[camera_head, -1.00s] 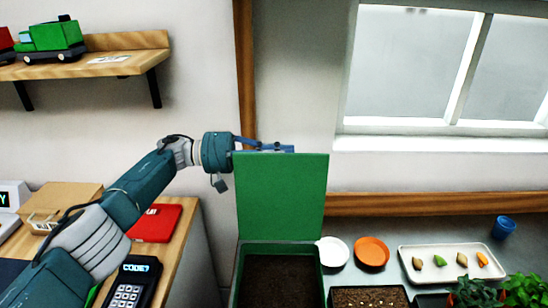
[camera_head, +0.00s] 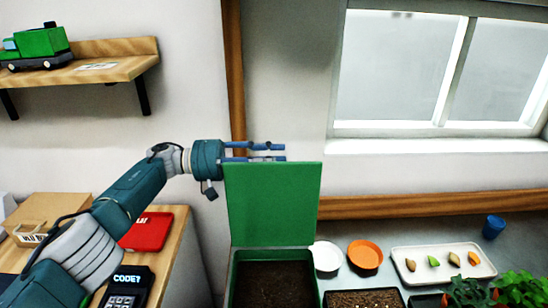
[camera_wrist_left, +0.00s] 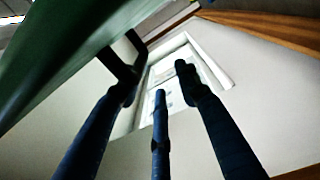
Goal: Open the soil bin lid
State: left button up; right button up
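The soil bin (camera_head: 236,285) stands at the lower middle of the head view with dark soil inside. Its green lid (camera_head: 272,205) stands upright, hinged up at the bin's back edge. My left gripper (camera_head: 284,152) is just above the lid's top edge, its blue fingers apart and empty. In the left wrist view, the open fingers (camera_wrist_left: 160,85) point toward the window. The lid (camera_wrist_left: 60,60) fills the upper left there, with a dark handle (camera_wrist_left: 122,62) close to the left finger; I cannot tell whether they touch. My right gripper is not in view.
A white plate (camera_head: 326,256), an orange plate (camera_head: 365,255), a tray (camera_head: 405,262) with several small items and a blue cup (camera_head: 493,227) are on the counter at right. A wooden shelf (camera_head: 100,68) with a toy truck (camera_head: 38,45) hangs at upper left.

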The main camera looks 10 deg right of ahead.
pick_arm(q)
jog(key=shift+a+f, duration=0.1)
jog(key=shift+f, duration=0.75)
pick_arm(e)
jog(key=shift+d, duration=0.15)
pick_arm(q)
jog(key=a+r, duration=0.1)
jog(key=a, duration=0.6)
jog(key=shift+w+r, duration=0.25)
jog(key=shift+w+a, duration=0.1)
jog(key=shift+a, duration=0.05)
